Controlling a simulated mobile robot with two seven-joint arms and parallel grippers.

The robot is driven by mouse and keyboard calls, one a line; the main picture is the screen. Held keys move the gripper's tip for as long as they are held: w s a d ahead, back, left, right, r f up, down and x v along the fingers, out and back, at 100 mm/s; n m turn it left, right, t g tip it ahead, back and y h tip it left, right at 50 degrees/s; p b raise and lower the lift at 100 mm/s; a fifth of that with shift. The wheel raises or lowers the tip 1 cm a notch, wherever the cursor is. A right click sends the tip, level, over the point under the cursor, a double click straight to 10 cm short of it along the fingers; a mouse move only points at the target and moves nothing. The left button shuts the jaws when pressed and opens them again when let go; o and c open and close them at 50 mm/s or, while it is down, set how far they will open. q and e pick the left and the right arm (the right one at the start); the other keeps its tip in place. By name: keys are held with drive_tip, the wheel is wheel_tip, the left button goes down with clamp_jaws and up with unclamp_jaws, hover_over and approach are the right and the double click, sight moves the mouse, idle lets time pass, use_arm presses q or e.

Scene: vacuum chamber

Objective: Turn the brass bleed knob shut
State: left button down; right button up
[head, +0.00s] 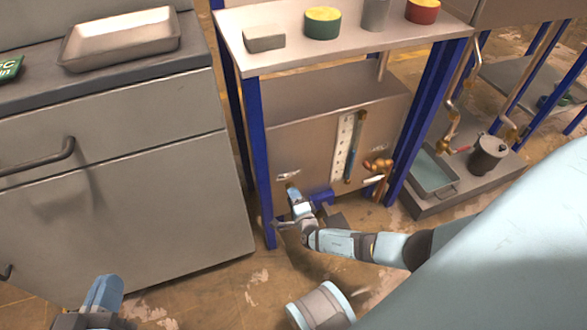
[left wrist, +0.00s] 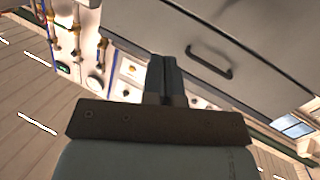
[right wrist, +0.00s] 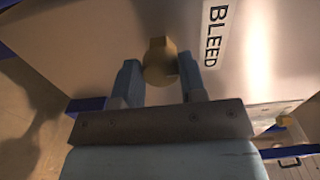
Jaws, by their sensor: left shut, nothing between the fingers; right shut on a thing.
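The brass bleed knob (right wrist: 158,62) shows in the right wrist view, standing out from a metal panel beside a label reading BLEED (right wrist: 215,32). My right gripper (right wrist: 160,74) is shut on it, one finger on each side. In the head view my right gripper (head: 292,188) is at the lower left of the cabinet front (head: 312,130), just under a small label, and it hides the knob. My left gripper (head: 104,290) is low at the left in front of the grey drawers. Its fingers are together and empty in the left wrist view (left wrist: 165,78).
Blue posts (head: 256,165) frame the cabinet on both sides. A brass valve (head: 378,165) and a gauge strip (head: 343,145) are on its right part. Grey drawers (head: 120,190) with handles stand at the left. A pot (head: 487,153) and a tray (head: 432,172) sit at the right.

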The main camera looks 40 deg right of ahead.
drive_tip(key=o, duration=0.9)
use_arm(q)
drive_tip(key=shift+w+r, duration=0.15)
use_arm(e)
drive_tip(key=shift+s, duration=0.1)
use_arm(q)
wheel_tip(320, 180, up, 6)
drive_tip(key=t+p, duration=0.2)
drive_tip(key=p, duration=0.2)
drive_tip(key=shift+a+r+n+t, duration=0.2)
drive_tip(key=shift+a+n+t, duration=0.05)
drive_tip(key=shift+n+t, duration=0.05)
use_arm(e)
drive_tip(key=v, duration=1.3)
drive_tip(key=shift+s, duration=0.35)
